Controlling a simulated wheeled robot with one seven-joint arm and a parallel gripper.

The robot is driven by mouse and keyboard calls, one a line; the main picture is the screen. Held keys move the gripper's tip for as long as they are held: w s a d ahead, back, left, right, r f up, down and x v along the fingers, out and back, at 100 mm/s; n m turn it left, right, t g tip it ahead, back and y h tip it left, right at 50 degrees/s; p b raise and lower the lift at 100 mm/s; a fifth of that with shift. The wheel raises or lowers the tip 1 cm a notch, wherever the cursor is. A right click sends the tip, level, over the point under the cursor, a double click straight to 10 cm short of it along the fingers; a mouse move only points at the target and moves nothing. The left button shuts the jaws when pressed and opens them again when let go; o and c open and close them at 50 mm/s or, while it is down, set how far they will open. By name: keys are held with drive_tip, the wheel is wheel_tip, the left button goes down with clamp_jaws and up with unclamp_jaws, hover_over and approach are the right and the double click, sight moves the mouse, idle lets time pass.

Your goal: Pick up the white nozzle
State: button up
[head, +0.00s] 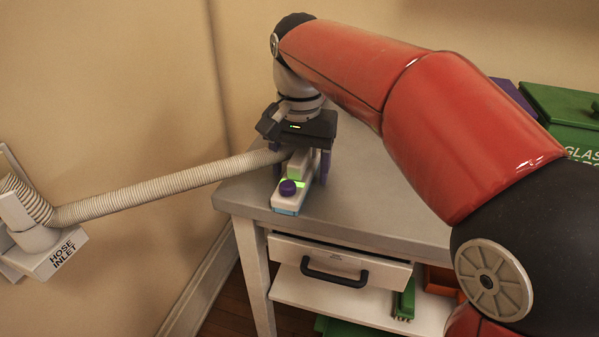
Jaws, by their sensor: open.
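The white nozzle (307,184) lies on the grey table (390,205) near its front left corner. It has a purple knob, a green glowing part and a light blue front end. A ribbed hose (165,190) runs to it from the hose inlet (55,255) on the left wall. My gripper (306,174) points down over the nozzle, open, with its purple fingers at either side of the nozzle's rear part. The gripper body hides the nozzle's back end and the hose joint. I cannot tell whether the fingers touch it.
My red arm covers the table's right part. Below the tabletop is a drawer (340,270) with a black handle, and a shelf with green and orange things. A green bin (565,115) stands behind at the right. The wall is close at the left and back.

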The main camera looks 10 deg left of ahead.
drive_tip(key=shift+c, duration=0.5)
drive_tip(key=c, duration=1.2)
drive_tip(key=shift+o, duration=0.2)
drive_tip(key=shift+r, duration=0.1)
